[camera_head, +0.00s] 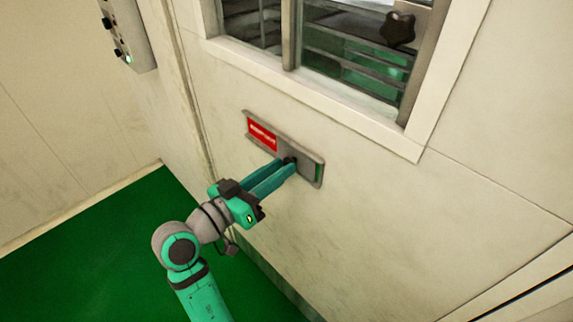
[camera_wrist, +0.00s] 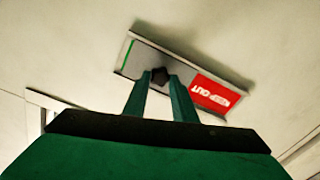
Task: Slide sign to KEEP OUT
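The sliding sign (camera_head: 309,165) is a grey metal plate on the pale wall panel below the window. Its red field (camera_head: 262,134) shows at the left end, and a thin green strip (camera_head: 319,172) shows at the right end. A small dark knob (camera_wrist: 159,75) sits on the plate. My gripper (camera_wrist: 161,84) has its two teal fingers on either side of the knob and looks closed on it. The gripper (camera_head: 287,167) partly hides the plate's middle.
A framed window (camera_head: 345,60) with a dark star-shaped knob (camera_head: 398,28) is above the sign. A grey control box (camera_head: 128,35) is at the upper left. The green floor (camera_head: 90,250) is clear at lower left.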

